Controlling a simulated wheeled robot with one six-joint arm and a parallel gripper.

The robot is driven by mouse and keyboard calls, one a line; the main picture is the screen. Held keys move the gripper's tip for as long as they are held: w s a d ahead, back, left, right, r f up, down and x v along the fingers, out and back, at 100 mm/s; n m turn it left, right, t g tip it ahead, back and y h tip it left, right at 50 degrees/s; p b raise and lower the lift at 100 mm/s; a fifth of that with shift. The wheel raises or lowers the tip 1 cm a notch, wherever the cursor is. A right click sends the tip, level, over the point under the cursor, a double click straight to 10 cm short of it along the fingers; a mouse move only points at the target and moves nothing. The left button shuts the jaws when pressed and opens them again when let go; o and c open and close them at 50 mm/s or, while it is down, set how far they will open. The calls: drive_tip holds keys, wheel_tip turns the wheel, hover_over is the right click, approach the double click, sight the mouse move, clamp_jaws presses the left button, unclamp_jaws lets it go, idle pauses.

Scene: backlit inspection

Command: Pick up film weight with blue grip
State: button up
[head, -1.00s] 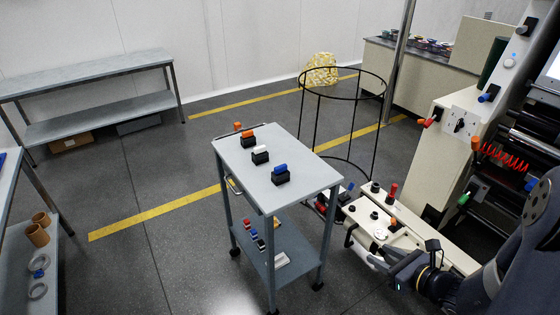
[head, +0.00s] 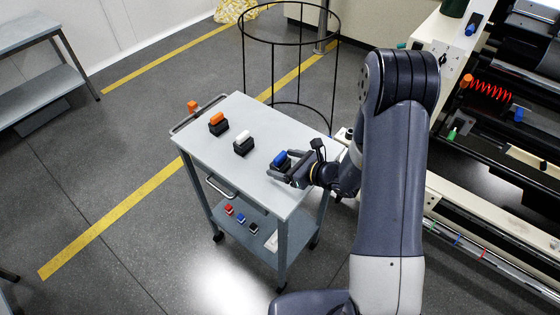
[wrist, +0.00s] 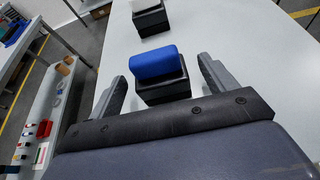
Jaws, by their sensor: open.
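The film weight with the blue grip (head: 281,159) stands on the top of the grey cart (head: 218,158), near its front right end. In the wrist view its blue grip (wrist: 155,62) sits on a black block, upright. My gripper (head: 284,172) is open at the cart top. In the wrist view, its two fingers (wrist: 160,85) stand on either side of the blue-grip weight, with a gap on each side.
A white-grip weight (head: 242,142) and an orange-grip weight (head: 218,122) stand further along the cart top. The lower shelf (head: 250,228) holds several small items. A black wire hoop stand (head: 290,60) is behind the cart, and a large machine (head: 490,130) is at the right.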

drive_tip(key=shift+x, duration=1.05)
drive_tip(key=shift+c, duration=0.4)
drive_tip(key=c, duration=1.2)
drive_tip(key=shift+c, duration=0.5)
drive_tip(key=shift+r, duration=0.25)
